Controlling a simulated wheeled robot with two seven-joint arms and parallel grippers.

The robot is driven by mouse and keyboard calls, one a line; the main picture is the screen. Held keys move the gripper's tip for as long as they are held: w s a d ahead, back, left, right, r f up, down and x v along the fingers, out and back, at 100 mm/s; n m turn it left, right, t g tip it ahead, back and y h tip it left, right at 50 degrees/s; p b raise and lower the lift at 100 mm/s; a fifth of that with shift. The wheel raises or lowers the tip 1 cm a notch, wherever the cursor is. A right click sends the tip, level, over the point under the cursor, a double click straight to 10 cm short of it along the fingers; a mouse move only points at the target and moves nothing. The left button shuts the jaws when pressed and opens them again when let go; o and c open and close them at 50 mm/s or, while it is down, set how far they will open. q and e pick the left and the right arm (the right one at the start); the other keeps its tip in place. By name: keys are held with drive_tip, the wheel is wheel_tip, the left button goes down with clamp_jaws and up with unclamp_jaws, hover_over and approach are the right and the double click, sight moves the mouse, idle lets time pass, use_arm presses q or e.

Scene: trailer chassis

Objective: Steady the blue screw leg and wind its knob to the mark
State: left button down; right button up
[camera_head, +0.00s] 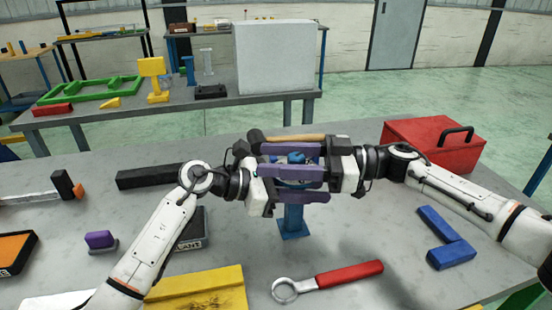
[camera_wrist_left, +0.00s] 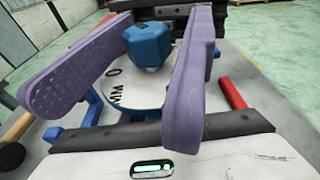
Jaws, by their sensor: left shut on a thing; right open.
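The blue screw leg (camera_head: 293,222) stands upright on the near table, with its square foot on the tabletop. Its blue knob (camera_head: 297,158) shows between purple fingers; in the left wrist view the knob (camera_wrist_left: 148,46) sits above a white marked dial (camera_wrist_left: 125,88). My right gripper (camera_head: 280,178) comes in from the right at the leg's upper part and is open. The fingers overlap, so the leg's top and the dial's mark are partly hidden.
A red-handled ring wrench (camera_head: 335,277) lies in front of the leg. A blue angled piece (camera_head: 447,240) and a red toolbox (camera_head: 430,138) are at right. A yellow plate (camera_head: 200,292), a purple block (camera_head: 101,240) and a black bar (camera_head: 148,176) are at left.

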sight(286, 160)
drive_tip(key=c, duration=1.1)
drive_tip(key=shift+o, duration=0.2)
drive_tip(key=shift+t, duration=0.4)
drive_tip(key=m+t, duration=0.1)
drive_tip(key=t, duration=0.1)
drive_tip(key=w+m+t, duration=0.1)
drive_tip(key=m+t, duration=0.1)
drive_tip(key=shift+m+t+h, duration=0.3)
drive_tip(key=shift+t+h, duration=0.1)
drive_tip(key=m+t, duration=0.1)
drive_tip(key=m+t+h, duration=0.1)
drive_tip(key=t, duration=0.1)
drive_tip(key=w+m+t+h, duration=0.1)
drive_tip(key=t, duration=0.1)
drive_tip(key=shift+d+m, duration=0.25)
drive_tip(key=shift+m, duration=0.05)
drive_tip(key=m+t+h, duration=0.2)
drive_tip(key=t+h, duration=0.1)
drive_tip(key=w+m+t+h, duration=0.1)
drive_tip(key=m+h, duration=0.1)
drive_tip(key=shift+d+t, duration=0.4)
drive_tip(key=shift+w+d+f+m+t+h, duration=0.1)
drive_tip(key=shift+d+m+t+h, duration=0.1)
drive_tip(key=shift+m+t+h, duration=0.35)
drive_tip(key=shift+d+h, duration=0.1)
drive_tip(key=shift+h, duration=0.25)
